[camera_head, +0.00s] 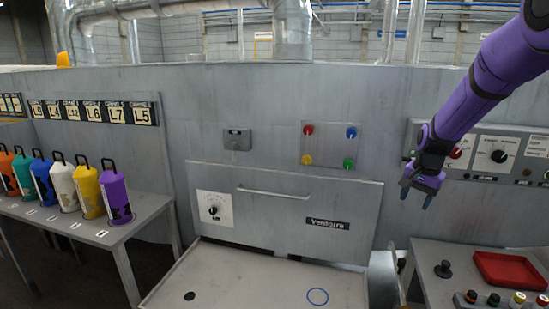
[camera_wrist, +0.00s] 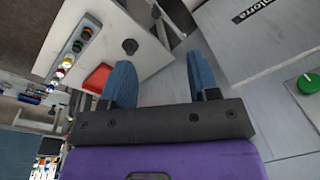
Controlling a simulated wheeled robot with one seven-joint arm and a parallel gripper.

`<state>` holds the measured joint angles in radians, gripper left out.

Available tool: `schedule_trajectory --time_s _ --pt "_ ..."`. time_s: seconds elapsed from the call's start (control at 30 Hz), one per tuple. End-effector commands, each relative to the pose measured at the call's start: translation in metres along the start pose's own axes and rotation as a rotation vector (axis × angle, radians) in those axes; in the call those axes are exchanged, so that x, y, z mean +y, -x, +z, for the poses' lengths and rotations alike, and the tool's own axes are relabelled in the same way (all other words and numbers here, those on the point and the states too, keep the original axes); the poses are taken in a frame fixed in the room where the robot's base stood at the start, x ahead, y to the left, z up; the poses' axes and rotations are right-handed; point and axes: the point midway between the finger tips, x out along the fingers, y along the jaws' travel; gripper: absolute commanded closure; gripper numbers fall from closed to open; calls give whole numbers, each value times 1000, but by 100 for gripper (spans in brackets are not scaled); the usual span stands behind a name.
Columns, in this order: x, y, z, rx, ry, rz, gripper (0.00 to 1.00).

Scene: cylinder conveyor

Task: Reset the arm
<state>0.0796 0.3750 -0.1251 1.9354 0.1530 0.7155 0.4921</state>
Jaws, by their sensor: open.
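My gripper (camera_head: 418,197) hangs at the end of my purple arm at the right of the head view, in front of the grey wall and above the right-hand bench. In the wrist view my gripper (camera_wrist: 161,82) has its two blue fingers spread apart with nothing between them. The fingers touch nothing.
Several coloured cylinders with handles, such as the purple one (camera_head: 115,195), stand on a table (camera_head: 150,205) at left. A Ventorra cabinet (camera_head: 270,228) is in the centre. The right bench holds a red tray (camera_head: 500,271), a black joystick (camera_head: 443,268) and buttons. A control panel (camera_head: 520,150) is close behind my arm.

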Motion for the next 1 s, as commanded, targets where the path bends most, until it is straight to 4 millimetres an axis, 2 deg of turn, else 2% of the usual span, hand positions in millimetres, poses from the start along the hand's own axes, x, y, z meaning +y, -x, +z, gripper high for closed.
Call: schedule_trajectory --time_s 0.03,0.2,0.5,0.8,1.0 --pt "2 21 11 11 29 -15 45" --pt "12 74 49 40 133 -47 45" --pt "42 148 121 103 322 -90 45" --pt "86 195 197 181 508 -115 45" --pt "119 211 245 239 631 -119 45"
